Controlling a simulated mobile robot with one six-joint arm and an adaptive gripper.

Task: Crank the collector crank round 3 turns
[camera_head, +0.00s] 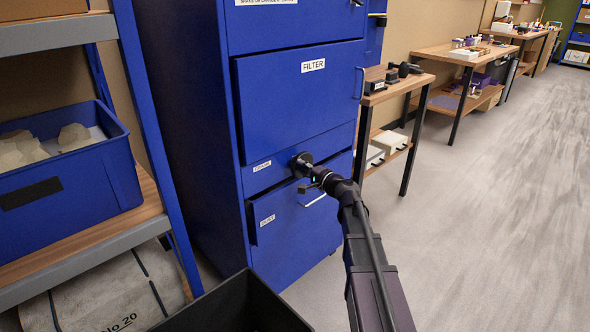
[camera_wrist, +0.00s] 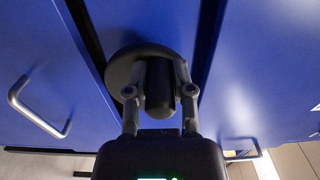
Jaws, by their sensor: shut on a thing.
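The collector crank (camera_head: 301,161) is a dark round disc on the front of the blue cabinet, between the FILTER door and the lower drawer. In the wrist view its disc (camera_wrist: 122,72) shows behind a dark cylindrical handle (camera_wrist: 159,84) that sticks out towards me. My gripper (camera_head: 312,177) is at the crank, and in the wrist view my gripper (camera_wrist: 160,98) has one finger on each side of the handle, shut on it. The fingers partly hide the disc, and the arm reaches up from the bottom right in the head view.
The FILTER door (camera_head: 300,95) is above the crank. A lower drawer (camera_head: 300,215) with a bar handle is below. A blue bin (camera_head: 95,190) sits on the shelf at left. A wooden bench (camera_head: 400,83) stands right of the cabinet. Open floor (camera_head: 500,210) lies to the right.

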